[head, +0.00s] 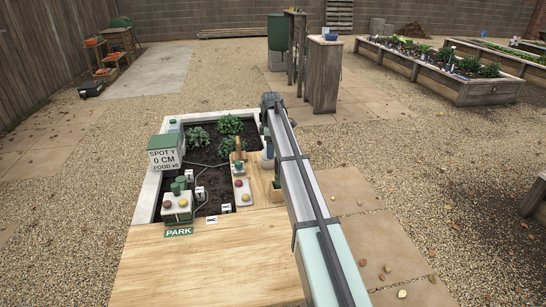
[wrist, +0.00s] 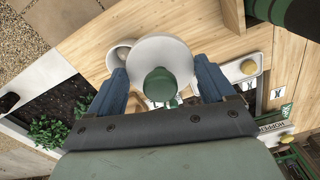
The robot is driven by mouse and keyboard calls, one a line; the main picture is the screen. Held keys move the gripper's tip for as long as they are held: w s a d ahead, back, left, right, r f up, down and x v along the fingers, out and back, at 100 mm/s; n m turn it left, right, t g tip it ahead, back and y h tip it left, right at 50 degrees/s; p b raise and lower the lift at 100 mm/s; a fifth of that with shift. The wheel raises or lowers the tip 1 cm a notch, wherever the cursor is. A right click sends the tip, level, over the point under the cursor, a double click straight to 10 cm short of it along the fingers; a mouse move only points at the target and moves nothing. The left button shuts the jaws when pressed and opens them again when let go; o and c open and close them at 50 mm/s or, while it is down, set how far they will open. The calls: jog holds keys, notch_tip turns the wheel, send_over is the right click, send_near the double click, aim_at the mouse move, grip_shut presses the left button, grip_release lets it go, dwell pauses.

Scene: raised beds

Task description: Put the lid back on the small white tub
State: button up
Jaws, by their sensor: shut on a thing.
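The lid is a round white disc (wrist: 160,48) with a green knob (wrist: 160,84), seen from above in the wrist view. My gripper (wrist: 160,72) is shut on the lid, with one blue finger on each side of it. A small pale round thing, likely the white tub (wrist: 117,56), shows on the wood just left of the lid and partly behind it. I cannot tell the height gap between them. In the head view a small whitish shape (head: 267,162) shows beside my arm, at the wooden strip right of the bed; my arm hides most of the gripper area.
A soil bed (head: 205,175) with leafy plants lies left of my arm. A small wooden box (head: 277,190) sits near my arm. The front wooden board (head: 200,270) is clear.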

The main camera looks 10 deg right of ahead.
jog(key=w+r, duration=0.1)
jog(key=w, duration=0.5)
jog(key=shift+w+f, duration=0.15)
jog(key=shift+f, duration=2.95)
jog(key=shift+f, duration=0.15)
jog(key=o, duration=0.9)
jog(key=shift+c, duration=0.2)
notch_tip(320, 180, up, 7)
dwell(0.8)
jog(key=shift+c, duration=0.2)
